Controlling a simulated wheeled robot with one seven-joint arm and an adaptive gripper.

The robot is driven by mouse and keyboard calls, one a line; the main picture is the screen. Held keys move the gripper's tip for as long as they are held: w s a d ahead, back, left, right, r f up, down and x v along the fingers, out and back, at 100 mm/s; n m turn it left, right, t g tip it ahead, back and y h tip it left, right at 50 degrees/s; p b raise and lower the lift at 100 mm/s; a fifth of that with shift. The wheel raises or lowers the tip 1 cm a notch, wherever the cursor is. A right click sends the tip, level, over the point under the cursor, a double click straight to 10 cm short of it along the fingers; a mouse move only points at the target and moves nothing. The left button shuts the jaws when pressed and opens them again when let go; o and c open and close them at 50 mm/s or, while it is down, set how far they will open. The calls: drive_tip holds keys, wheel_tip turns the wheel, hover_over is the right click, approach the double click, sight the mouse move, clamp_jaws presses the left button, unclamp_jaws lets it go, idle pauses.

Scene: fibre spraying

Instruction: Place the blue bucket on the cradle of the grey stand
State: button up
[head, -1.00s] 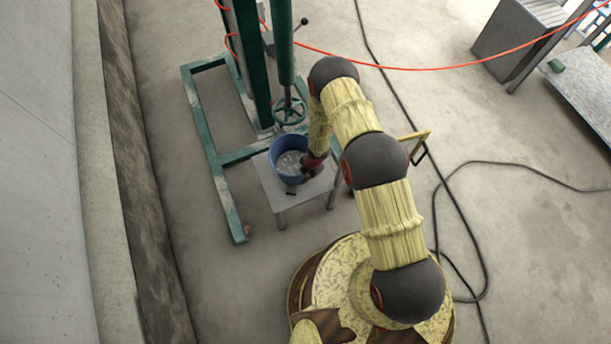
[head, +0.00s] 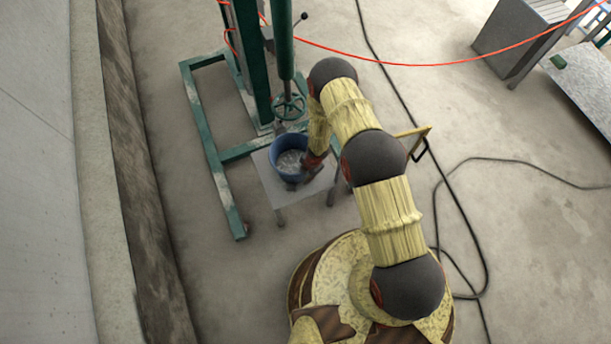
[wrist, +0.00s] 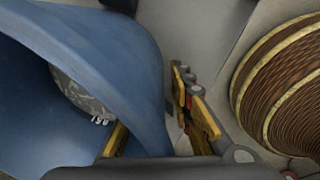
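A blue bucket (head: 276,165) with a pale, lumpy load stands upright on a small grey table (head: 268,182). Its curved wall fills the left of the wrist view (wrist: 125,65). My gripper (wrist: 160,125) straddles this wall, one finger inside the bucket and one outside. A narrow gap shows between the outer finger and the wall. In the head view my gripper (head: 305,176) is at the bucket's front right side, partly hidden. I cannot make out a cradle.
A red hose (head: 420,65) crosses the back. Black cables (head: 450,225) lie on the floor at right. A grey wall edge (head: 105,150) runs along the left.

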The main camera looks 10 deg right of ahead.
wheel_tip(320, 180, up, 12)
drive_tip(key=d+p, duration=0.2)
drive_tip(key=p, duration=0.2)
drive_tip(key=shift+s+p, duration=0.35)
drive_tip(key=shift+s, duration=0.1)
drive_tip(key=shift+r, duration=0.1)
